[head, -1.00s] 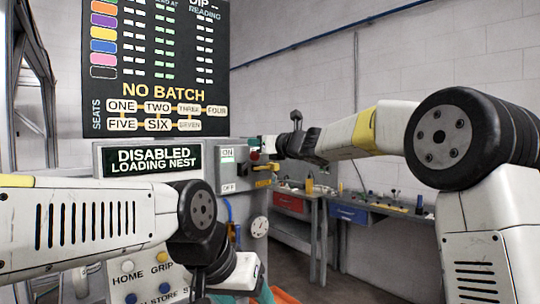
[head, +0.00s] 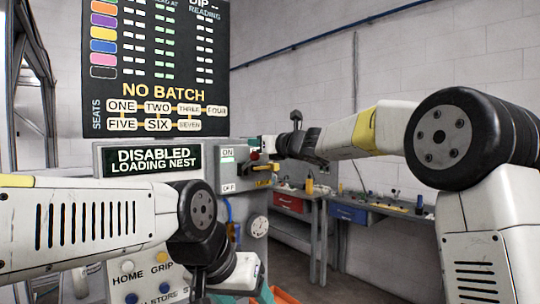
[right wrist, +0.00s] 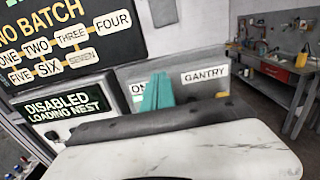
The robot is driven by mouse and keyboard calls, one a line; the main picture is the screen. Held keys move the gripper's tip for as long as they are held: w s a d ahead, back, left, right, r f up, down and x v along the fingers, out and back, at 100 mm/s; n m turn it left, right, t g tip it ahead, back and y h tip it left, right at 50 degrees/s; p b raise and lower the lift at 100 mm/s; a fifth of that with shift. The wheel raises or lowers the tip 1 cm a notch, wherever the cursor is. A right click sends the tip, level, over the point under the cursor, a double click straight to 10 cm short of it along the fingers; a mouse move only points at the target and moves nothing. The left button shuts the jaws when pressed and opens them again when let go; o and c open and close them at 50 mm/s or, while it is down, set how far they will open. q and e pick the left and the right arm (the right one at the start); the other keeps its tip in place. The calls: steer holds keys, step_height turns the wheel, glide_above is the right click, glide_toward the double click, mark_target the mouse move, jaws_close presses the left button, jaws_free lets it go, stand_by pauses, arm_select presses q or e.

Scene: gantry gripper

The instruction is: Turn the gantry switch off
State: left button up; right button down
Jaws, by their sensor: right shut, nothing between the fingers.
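The grey switch box (head: 230,168) has an ON label at its top and an OFF label at its bottom. It stands right of a display (head: 152,160) reading DISABLED LOADING NEST. My right gripper (head: 262,148) is at the box's upper right in the head view. In the right wrist view its teal fingers (right wrist: 157,92) are together and empty, in front of the box and partly over the ON label. A GANTRY label (right wrist: 205,75) is to their right. The switch lever's position cannot be made out. My left gripper is only partly seen at the bottom edge (head: 235,298).
A dark board (head: 155,65) reading NO BATCH is above the display. Buttons, including a yellow one (head: 163,257) and a blue one (head: 131,298), are below it. Workbenches with a red drawer (head: 289,203) and a blue drawer (head: 348,214) stand behind at the right.

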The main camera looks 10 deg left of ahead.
steer(key=shift+f, duration=3.5)
steer(key=r+v, duration=0.1)
steer(key=v, duration=0.8)
steer(key=shift+r, duration=0.2)
